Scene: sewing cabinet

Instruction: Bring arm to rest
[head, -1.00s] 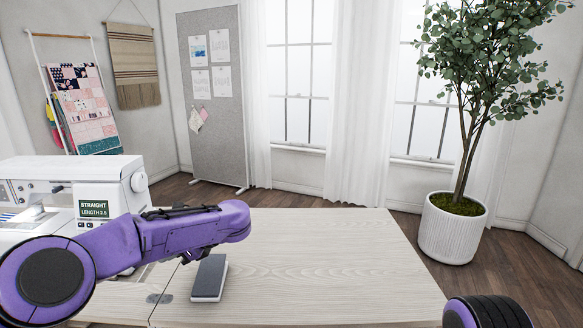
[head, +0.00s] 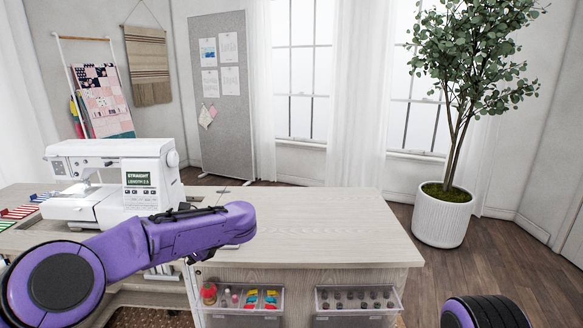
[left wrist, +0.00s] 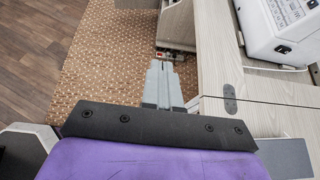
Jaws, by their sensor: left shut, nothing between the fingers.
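My left arm (head: 150,245) reaches in from the left in the head view, its purple links in front of the cabinet's near edge. My left gripper (left wrist: 163,66) shows in the left wrist view, its grey fingers together with nothing between them, over the patterned rug beside the cabinet; in the head view I cannot make it out. A black part of my right arm (head: 487,312) shows at the lower right of the head view. My right gripper is out of view.
The wooden sewing cabinet (head: 330,235) carries a white sewing machine (head: 118,180); its right top is clear. Open bins with spools and supplies (head: 355,302) hang on its front. A patterned rug (left wrist: 100,75) lies below. A potted tree (head: 441,218) stands at right.

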